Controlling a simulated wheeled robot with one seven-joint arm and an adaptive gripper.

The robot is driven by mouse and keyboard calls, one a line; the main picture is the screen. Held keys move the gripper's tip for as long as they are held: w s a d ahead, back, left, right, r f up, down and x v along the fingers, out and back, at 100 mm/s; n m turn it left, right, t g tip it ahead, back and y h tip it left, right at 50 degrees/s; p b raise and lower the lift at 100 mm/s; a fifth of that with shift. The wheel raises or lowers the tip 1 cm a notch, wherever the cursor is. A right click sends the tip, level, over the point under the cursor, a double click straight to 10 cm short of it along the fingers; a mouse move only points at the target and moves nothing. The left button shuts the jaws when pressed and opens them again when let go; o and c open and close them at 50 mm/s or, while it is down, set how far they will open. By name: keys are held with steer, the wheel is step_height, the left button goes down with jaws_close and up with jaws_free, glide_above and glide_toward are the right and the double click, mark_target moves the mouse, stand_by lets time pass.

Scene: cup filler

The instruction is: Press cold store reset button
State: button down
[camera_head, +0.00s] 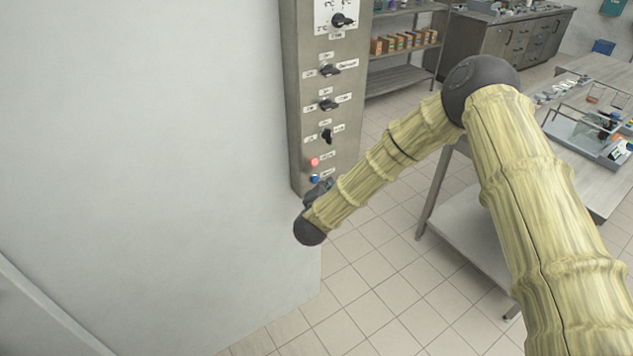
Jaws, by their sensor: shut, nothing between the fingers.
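A tall grey metal control panel (301,101) stands on the edge of the large white wall. Near its lower end are a red button (314,162) and, just below it, a blue button (315,178), each with a small label too small to read. I cannot tell from the labels which is the reset button. My gripper (320,190) is a small dark shape at the panel's lower end, just below the blue button and partly hidden by my arm's last links. It is shut and empty. Whether it touches the panel cannot be told.
Above the buttons are several black rotary knobs, one a switch (328,70). To the right, a steel table (462,220) carries lab items. A shelf with boxes (400,43) and grey cabinets (520,42) stand behind. Tiled floor (390,290) is free between panel and table.

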steer(key=shift+w, duration=0.1)
stand_by(0.6)
steer(key=shift+w+a+b, duration=0.25)
steer(key=shift+b, duration=0.05)
steer(key=shift+w+a, duration=0.2)
steer(key=shift+w, duration=0.05)
stand_by(0.8)
steer(key=shift+s+d, duration=0.1)
steer(key=shift+s, duration=0.05)
steer(key=shift+s+d, duration=0.35)
steer(key=shift+s, duration=0.1)
steer(key=s+d, duration=0.3)
steer(key=s, duration=0.2)
steer(key=shift+d, duration=0.25)
stand_by(0.4)
steer(key=shift+f, duration=0.1)
stand_by(0.7)
